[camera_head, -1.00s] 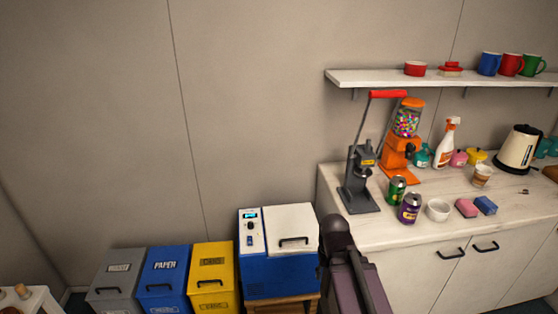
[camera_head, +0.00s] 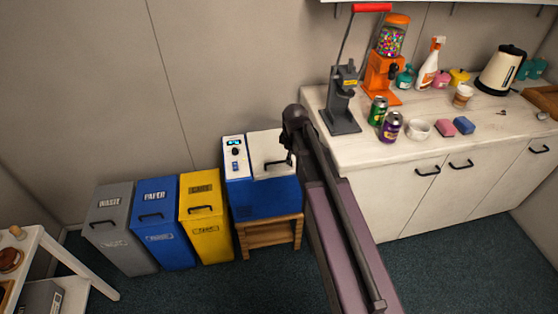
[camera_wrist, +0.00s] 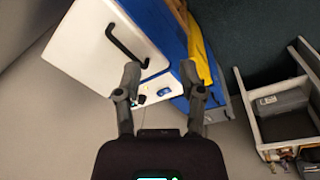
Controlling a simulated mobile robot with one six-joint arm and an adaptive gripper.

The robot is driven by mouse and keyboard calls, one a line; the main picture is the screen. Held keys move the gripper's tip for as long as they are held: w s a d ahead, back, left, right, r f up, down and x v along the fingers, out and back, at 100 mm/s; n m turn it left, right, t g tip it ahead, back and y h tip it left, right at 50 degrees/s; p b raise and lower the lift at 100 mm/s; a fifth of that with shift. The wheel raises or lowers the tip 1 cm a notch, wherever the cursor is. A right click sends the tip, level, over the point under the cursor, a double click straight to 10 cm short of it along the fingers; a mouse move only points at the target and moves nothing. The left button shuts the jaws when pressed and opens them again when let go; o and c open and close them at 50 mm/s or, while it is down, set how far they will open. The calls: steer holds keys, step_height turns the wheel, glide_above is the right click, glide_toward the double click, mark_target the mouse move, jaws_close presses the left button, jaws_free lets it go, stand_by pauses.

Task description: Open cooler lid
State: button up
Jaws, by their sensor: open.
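The cooler (camera_head: 262,198) is a blue box with a white top, standing on a small wooden stand. Its white lid (camera_head: 262,143) lies shut, with a black handle near the front edge. In the wrist view the lid (camera_wrist: 85,48) fills the upper left, and its black handle (camera_wrist: 125,48) is left of my gripper (camera_wrist: 162,78). My gripper is open, with nothing between its fingers. In the head view my arm covers the right side of the cooler, and my gripper is mostly hidden behind it. I cannot tell how high the fingers are above the lid.
Grey, blue and yellow bins (camera_head: 206,225) stand close left of the cooler. A white counter (camera_head: 420,145) with cans, a press and a candy machine stands to the right. A white shelf unit (camera_head: 50,260) is at the far left. Dark floor in front is free.

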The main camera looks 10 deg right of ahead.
mark_target(279, 162)
steer(key=w+a+n, duration=0.2)
steer(key=w+n, duration=0.5)
steer(key=w, duration=0.2)
steer(key=shift+a+t, duration=0.3)
steer(key=shift+t, duration=0.1)
steer(key=w+f+b, duration=0.1)
steer(key=f+b, duration=0.8)
steer(key=w+f+b, duration=0.1)
steer(key=f+b, duration=0.3)
steer(key=shift+w+a+f+b, duration=0.1)
steer(key=shift+w+f+b, duration=0.1)
steer(key=shift+w+b, duration=0.1)
stand_by(0.3)
jaws_close()
